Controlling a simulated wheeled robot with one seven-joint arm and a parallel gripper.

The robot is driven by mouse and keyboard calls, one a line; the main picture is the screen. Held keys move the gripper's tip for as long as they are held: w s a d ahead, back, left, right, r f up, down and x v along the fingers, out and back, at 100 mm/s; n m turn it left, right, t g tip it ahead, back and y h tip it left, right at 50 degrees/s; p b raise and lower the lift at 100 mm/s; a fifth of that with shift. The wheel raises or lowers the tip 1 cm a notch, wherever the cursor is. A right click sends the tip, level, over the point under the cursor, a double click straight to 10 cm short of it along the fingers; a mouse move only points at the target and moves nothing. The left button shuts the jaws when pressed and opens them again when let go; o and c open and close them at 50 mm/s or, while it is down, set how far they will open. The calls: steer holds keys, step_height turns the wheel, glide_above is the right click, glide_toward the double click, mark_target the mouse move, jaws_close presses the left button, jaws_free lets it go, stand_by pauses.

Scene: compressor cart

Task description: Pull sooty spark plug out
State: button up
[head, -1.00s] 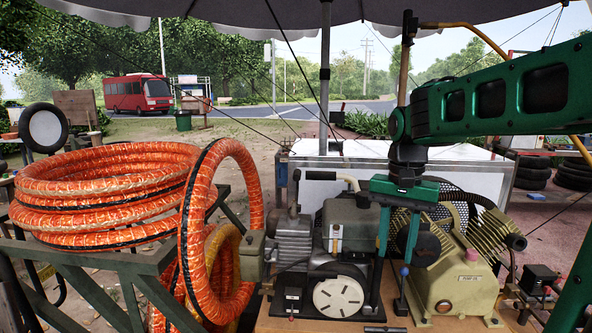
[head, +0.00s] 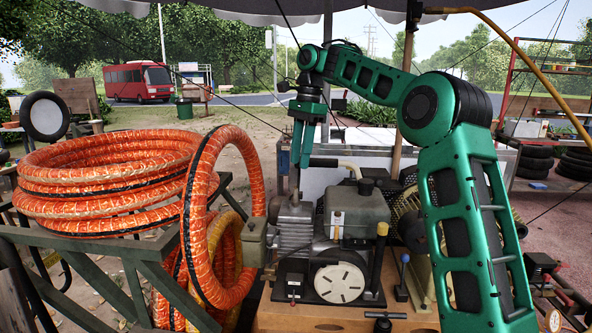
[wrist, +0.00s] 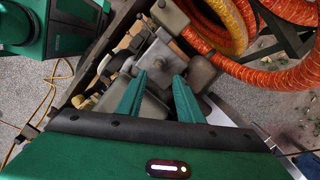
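The engine (head: 296,232) stands on the wooden cart top, with a finned grey cylinder on its left and a grey tank on its right. I cannot clearly make out the sooty spark plug in either view. My gripper (head: 299,166) points down above the engine's left part, clear of it. In the wrist view my gripper (wrist: 160,76) has its two green fingers apart, with nothing between them; the engine (wrist: 157,57) lies below and beyond the fingertips.
Orange hose coils (head: 105,185) lie on a rail at left, one loop upright beside the engine. A black upright tool with a yellow top (head: 376,255) and a blue-tipped lever (head: 404,270) stand right of the engine.

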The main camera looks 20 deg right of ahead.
mark_target(295, 190)
steer(key=f, duration=0.3)
steer(key=a+f, duration=0.1)
steer(key=f, duration=0.6)
steer(key=shift+s+a+f, duration=0.15)
steer(key=shift+a, duration=0.15)
jaws_close()
steer(key=shift+r, duration=0.2)
steer(key=shift+r, duration=2.3)
steer(key=shift+r, duration=2)
